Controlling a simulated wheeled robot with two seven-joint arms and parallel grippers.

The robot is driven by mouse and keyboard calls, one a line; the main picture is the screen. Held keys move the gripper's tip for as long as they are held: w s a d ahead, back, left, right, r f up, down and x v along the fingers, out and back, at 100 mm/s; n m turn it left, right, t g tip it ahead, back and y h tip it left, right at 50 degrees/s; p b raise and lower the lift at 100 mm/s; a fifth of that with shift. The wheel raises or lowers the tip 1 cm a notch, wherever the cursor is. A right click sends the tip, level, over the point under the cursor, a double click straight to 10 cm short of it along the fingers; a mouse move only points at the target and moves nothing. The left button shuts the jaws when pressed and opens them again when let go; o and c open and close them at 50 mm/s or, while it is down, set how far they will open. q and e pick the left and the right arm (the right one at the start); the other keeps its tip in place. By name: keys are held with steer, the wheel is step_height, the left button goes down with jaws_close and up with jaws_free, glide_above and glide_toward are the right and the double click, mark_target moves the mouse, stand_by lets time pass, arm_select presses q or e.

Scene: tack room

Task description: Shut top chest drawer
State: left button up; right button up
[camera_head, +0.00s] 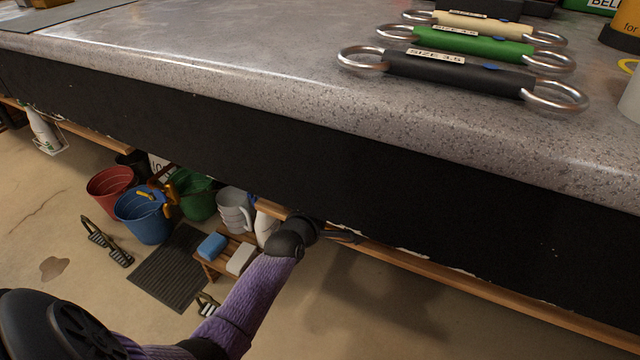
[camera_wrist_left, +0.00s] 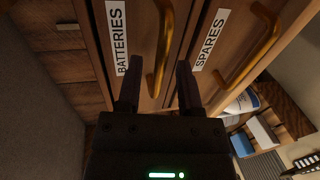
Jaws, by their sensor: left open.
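The chest shows in the left wrist view as two wooden drawer fronts, turned sideways. One drawer front (camera_wrist_left: 101,36) is labelled BATTERIES, the other drawer front (camera_wrist_left: 205,82) SPARES; by the lettering, BATTERIES is the upper. Each has a curved brass handle; the BATTERIES handle (camera_wrist_left: 162,50) appears between my left fingertips. My left gripper (camera_wrist_left: 158,68) is open, close to the fronts; contact cannot be told. Brown wood lies beyond the BATTERIES front's upper edge; whether this is the drawer's inside is unclear. In the head view the bench hides the chest and most of my left gripper.
A grey speckled bench top (camera_head: 250,60) with a dark front overhangs my left arm. Several ringed bars, including a green one (camera_head: 470,42), lie on it. Below are a red bucket (camera_head: 108,190), a blue bucket (camera_head: 143,215), a wooden step (camera_head: 225,262) and a dark mat (camera_head: 172,270).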

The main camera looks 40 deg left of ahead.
arm_select(q)
steer(key=p+v, duration=0.4)
steer(key=v, duration=0.4)
steer(key=shift+s+p, duration=0.35)
arm_select(e)
steer(key=shift+t, duration=0.4)
steer(key=v, duration=0.5)
steer(key=shift+w, duration=0.45)
arm_select(q)
steer(key=shift+d+r, duration=0.1)
steer(key=shift+r, duration=0.05)
arm_select(e)
steer(key=shift+d, duration=0.15)
